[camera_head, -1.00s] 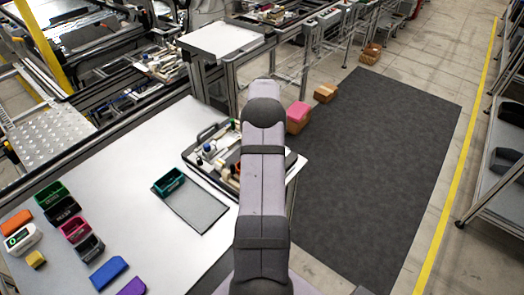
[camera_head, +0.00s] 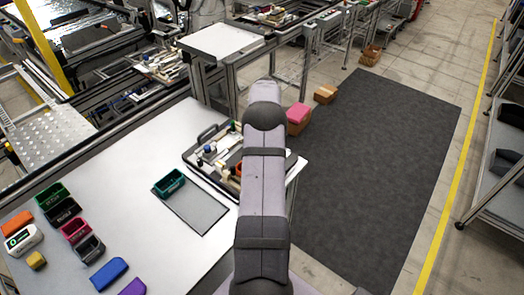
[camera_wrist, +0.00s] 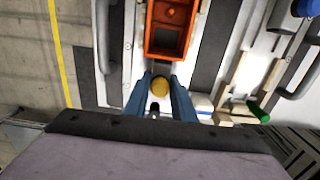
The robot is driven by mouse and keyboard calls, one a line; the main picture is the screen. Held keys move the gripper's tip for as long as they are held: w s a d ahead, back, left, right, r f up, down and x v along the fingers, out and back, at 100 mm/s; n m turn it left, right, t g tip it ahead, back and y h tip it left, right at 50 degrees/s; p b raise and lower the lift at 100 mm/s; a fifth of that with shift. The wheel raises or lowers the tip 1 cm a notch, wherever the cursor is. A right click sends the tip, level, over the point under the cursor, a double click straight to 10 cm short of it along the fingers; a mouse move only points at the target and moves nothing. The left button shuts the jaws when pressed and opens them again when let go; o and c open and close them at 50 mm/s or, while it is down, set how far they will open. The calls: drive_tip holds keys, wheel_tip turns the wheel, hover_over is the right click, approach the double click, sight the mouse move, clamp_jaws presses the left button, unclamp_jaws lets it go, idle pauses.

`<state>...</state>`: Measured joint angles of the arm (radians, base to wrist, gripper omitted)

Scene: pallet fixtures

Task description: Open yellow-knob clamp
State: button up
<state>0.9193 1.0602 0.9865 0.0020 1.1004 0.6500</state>
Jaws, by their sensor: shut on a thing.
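The yellow knob (camera_wrist: 160,86) of the clamp shows in the wrist view, between the two blue fingers of my gripper (camera_wrist: 160,88). The fingers are shut on the knob. A dark part shows just below the knob, and the rest of the clamp is mostly hidden. An orange-red bin (camera_wrist: 168,40) sits just beyond the knob on the pallet. In the head view my arm covers the gripper and the clamp, and only part of the pallet (camera_head: 198,160) shows beside the arm.
A green-tipped part (camera_wrist: 259,112) and wooden pieces lie right of the gripper in the wrist view. Several coloured bins and blocks stand at the table's left. The white table (camera_head: 130,165) has bare room.

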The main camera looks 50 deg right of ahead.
drive_tip(key=shift+d, duration=1.1)
drive_tip(key=o, duration=0.8)
drive_tip(key=shift+r, duration=0.15)
drive_tip(key=shift+r+p, duration=2.9)
drive_tip(key=shift+r, duration=0.95)
drive_tip(key=shift+w+a, duration=0.1)
drive_tip(key=shift+a, duration=0.05)
